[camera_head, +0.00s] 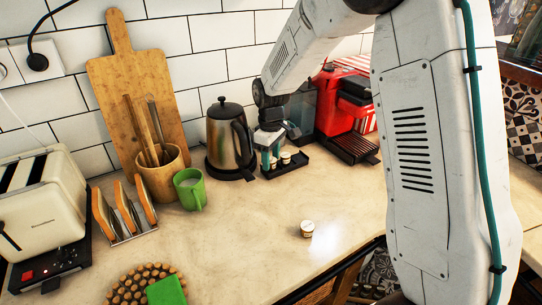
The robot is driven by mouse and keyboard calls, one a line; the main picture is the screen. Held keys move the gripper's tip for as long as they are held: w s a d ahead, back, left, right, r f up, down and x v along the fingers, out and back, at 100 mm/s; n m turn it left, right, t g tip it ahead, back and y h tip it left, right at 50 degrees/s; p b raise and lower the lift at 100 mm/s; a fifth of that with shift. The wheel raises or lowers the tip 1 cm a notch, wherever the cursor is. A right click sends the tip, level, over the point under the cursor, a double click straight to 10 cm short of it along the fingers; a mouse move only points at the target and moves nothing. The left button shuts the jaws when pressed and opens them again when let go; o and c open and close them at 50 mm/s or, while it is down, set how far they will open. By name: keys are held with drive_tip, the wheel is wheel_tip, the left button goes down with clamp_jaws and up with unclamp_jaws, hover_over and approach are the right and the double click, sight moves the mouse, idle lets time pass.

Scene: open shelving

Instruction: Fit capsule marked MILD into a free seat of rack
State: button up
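A small black rack (297,166) stands on the counter between the kettle and the red coffee machine. A few small pale capsules (285,157) show in or at it; my gripper covers part of its left side. A lone capsule (307,229), whitish with a brownish band, lies on the open counter nearer to me. Markings are too small to read, so I cannot tell which capsule says MILD. My gripper (268,157) points down at the left part of the rack. Its fingers are small and partly merged with what is behind, so I cannot tell whether they hold anything.
A steel kettle (228,138) stands just left of my gripper, and a red coffee machine (345,100) to its right. A green mug (189,189), a utensil pot (163,178), a toast rack (126,215) and a toaster (45,205) fill the left. The middle counter is mostly clear.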

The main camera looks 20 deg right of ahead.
sight(271, 160)
drive_tip(key=shift+r, duration=0.15)
wheel_tip(271, 160, up, 12)
drive_tip(key=shift+r, duration=0.15)
idle(0.4)
drive_tip(key=s+d+r+m, duration=0.1)
drive_tip(key=s+r, duration=0.2)
drive_tip(key=s, duration=0.2)
drive_tip(key=s+r+m, duration=0.1)
drive_tip(key=s+r, duration=0.2)
drive_tip(key=s, duration=0.3)
drive_tip(key=s+d+f+m+t, duration=0.1)
drive_tip(key=s+m, duration=0.5)
drive_tip(key=s, duration=1.9)
drive_tip(key=shift+d+f, duration=0.15)
drive_tip(key=shift+d, duration=0.4)
